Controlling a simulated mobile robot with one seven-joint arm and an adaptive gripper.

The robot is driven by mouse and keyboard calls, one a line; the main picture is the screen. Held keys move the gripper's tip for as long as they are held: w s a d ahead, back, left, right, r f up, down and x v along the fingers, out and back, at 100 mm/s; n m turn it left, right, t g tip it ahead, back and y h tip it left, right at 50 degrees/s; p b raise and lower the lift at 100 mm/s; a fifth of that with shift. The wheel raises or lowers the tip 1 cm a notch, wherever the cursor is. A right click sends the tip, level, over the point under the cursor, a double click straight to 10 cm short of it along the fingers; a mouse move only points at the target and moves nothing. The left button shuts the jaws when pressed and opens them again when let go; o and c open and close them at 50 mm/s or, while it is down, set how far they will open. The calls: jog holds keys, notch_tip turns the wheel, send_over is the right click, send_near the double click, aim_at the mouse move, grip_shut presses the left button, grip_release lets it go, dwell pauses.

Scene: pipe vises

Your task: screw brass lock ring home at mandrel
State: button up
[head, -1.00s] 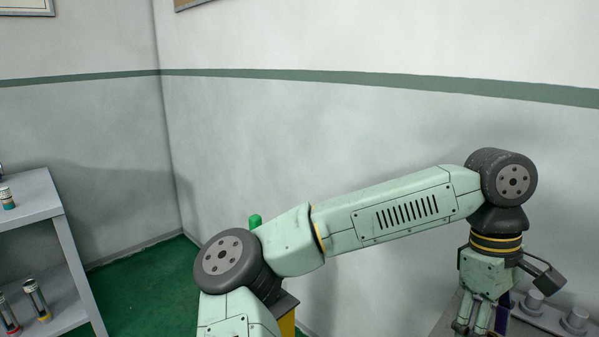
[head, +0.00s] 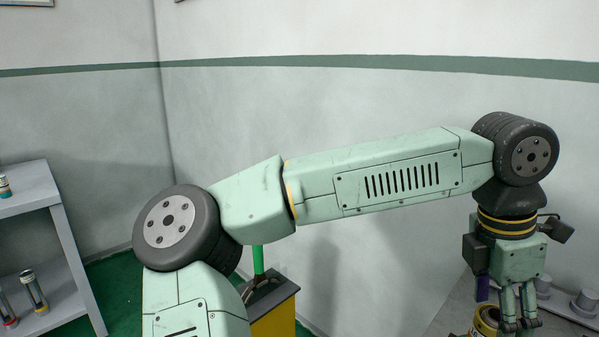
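My gripper (head: 518,322) is at the bottom right of the head view, pointing down over a grey bench. Its fingers run close to the bottom edge, and I cannot tell whether they hold anything. A round part with a yellow band and a brass-coloured rim (head: 486,321) shows just left of the fingers, cut off by the bottom edge. I cannot tell whether it is the brass lock ring or the mandrel. A purple piece (head: 482,288) shows above it, beside my gripper; what it belongs to is unclear.
Grey round fittings (head: 584,303) stand on the bench at the right. A green upright pipe (head: 258,259) stands at a yellow pedestal (head: 274,325) behind my arm. A grey shelf (head: 62,262) with several small cylinders is at the left. A wall closes off the back.

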jog(key=shift+n, duration=1)
jog(key=shift+f+n+t+b, duration=0.15)
jog(key=shift+n+t+b, duration=0.15)
jog(key=shift+n+b, duration=0.45)
jog(key=n, duration=0.3)
jog(key=shift+s+t, duration=0.15)
jog(key=shift+t, duration=0.15)
jog(key=shift+d, duration=0.25)
